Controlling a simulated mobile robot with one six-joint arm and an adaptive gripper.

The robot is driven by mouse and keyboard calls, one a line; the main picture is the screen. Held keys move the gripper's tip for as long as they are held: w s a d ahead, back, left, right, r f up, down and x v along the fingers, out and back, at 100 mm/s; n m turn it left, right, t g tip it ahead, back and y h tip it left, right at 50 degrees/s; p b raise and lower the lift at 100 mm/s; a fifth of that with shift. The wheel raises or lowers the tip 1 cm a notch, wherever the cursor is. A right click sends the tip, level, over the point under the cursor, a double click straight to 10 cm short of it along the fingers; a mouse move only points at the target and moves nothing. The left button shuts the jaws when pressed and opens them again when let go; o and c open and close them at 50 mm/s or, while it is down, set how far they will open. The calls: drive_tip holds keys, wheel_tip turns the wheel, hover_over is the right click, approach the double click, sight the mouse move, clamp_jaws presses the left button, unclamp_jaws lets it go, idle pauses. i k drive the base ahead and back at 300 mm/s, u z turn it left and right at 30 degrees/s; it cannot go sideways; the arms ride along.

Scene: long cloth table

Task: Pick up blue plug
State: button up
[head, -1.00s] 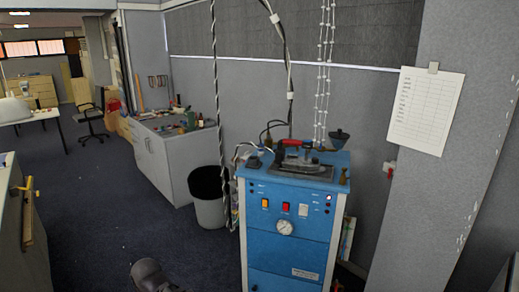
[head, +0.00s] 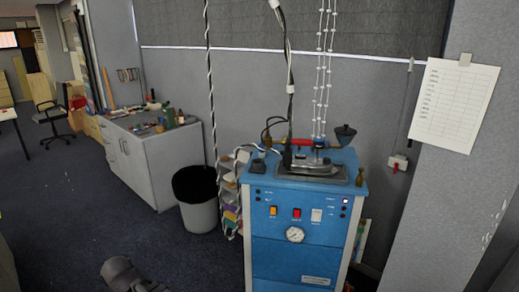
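I cannot make out a blue plug in the head view. A blue steam-iron cabinet (head: 292,232) stands ahead, with an iron (head: 307,158) on its top. A small dark funnel-shaped item (head: 345,134) sits at the top's back right. A white wall box with a red part (head: 398,163) is on the wall to the right, with a cable running up from it. A dark grey rounded part, apparently of my arm, shows at the bottom left. My gripper's fingers are not visible.
A grey bin (head: 197,200) stands left of the cabinet. A grey workbench (head: 150,160) with tools is farther left. Hanging cables (head: 211,100) drop beside the cabinet. A pillar with a paper sheet (head: 455,104) is at right. Dark carpet (head: 60,215) is clear at left.

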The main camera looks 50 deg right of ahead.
sight(262, 154)
drive_tip(key=z, duration=0.1)
drive_tip(key=i, duration=0.55)
drive_tip(key=z, duration=1.75)
